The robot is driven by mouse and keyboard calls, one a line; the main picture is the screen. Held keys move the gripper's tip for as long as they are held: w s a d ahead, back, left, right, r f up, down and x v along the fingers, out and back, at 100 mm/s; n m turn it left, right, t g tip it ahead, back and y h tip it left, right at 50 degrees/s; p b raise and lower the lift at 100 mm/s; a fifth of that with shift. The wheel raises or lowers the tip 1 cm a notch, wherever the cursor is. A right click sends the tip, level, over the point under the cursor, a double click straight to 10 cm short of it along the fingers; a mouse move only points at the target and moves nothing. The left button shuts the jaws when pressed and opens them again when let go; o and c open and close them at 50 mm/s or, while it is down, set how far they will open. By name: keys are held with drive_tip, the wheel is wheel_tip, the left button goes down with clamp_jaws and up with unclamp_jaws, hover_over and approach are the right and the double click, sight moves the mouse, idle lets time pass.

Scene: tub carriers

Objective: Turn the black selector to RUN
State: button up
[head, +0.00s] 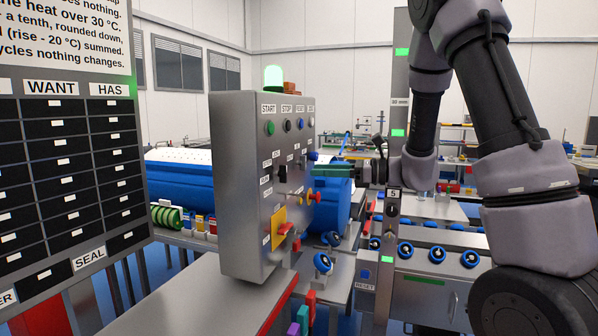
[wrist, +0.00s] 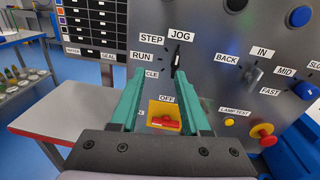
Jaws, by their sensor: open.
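The black selector (wrist: 177,56) is on the grey control panel (wrist: 215,60), with labels STEP, JOG, RUN and a partly covered one ending in CLE around it. Its handle stands nearly upright just under JOG; RUN (wrist: 141,57) is to its left. In the head view the selector (head: 283,173) shows on the panel's face. My gripper (wrist: 162,75) has green fingers spread apart and empty. The tips are just below the selector in the wrist view, the right one near it; contact cannot be told. In the head view my gripper (head: 330,170) points left at the panel.
Below the selector are a red handle (wrist: 165,124) on a yellow plate and a red knob (wrist: 262,133). A blue knob (wrist: 305,90) and the BACK/IN switch (wrist: 250,75) are to the right. The black WANT/HAS board (head: 70,150) stands left of the panel.

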sight(282, 174)
drive_tip(key=w+a+f+m+t, duration=0.1)
drive_tip(key=w+a, duration=0.5)
drive_tip(key=a, duration=0.3)
drive_tip(key=shift+f+m+t, duration=0.15)
drive_tip(key=shift+m+t, duration=0.15)
drive_tip(key=shift+c, duration=0.3)
clamp_jaws()
